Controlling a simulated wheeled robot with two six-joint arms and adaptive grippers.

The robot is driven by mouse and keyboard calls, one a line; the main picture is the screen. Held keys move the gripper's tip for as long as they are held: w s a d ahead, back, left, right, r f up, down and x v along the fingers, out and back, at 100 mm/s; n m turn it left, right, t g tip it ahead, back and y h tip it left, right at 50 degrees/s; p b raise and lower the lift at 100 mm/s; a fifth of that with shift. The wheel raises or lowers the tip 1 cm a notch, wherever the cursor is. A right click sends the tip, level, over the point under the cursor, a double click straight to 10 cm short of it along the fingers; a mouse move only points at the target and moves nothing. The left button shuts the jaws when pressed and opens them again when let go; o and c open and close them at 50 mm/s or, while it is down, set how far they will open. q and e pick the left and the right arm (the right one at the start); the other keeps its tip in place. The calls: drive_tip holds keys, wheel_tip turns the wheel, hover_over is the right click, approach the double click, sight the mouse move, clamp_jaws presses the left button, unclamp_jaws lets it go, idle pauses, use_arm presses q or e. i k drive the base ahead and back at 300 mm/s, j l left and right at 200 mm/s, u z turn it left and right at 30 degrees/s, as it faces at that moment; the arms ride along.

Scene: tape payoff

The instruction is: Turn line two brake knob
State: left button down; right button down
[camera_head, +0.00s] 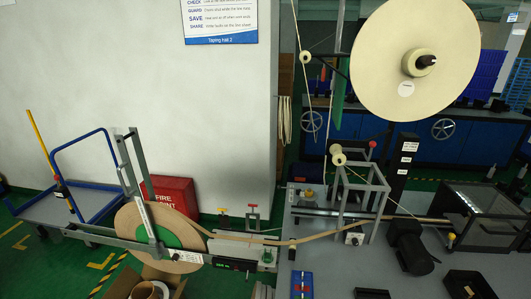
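A large cream reel (410,50) stands upright at the top right. A dark knob (426,62) sits at its hub. A second, tan reel (185,255) with a green centre is at the lower left, behind grey bars. A small red knob (373,144) shows at the black post (400,165), which carries several white labels too small to read. I cannot tell which knob belongs to line two. Neither of my grippers is in view.
A grey frame with rollers (338,158) stands on the bench, with tape running through it. A black motor-like unit (410,248) and a mesh-sided box (485,215) are at right. A red box (170,195) and blue cart (75,190) are at left. Open cartons lie at the bottom.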

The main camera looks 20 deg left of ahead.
sight(175, 257)
drive_tip(key=j+u, duration=0.1)
drive_tip(key=u, duration=1.35)
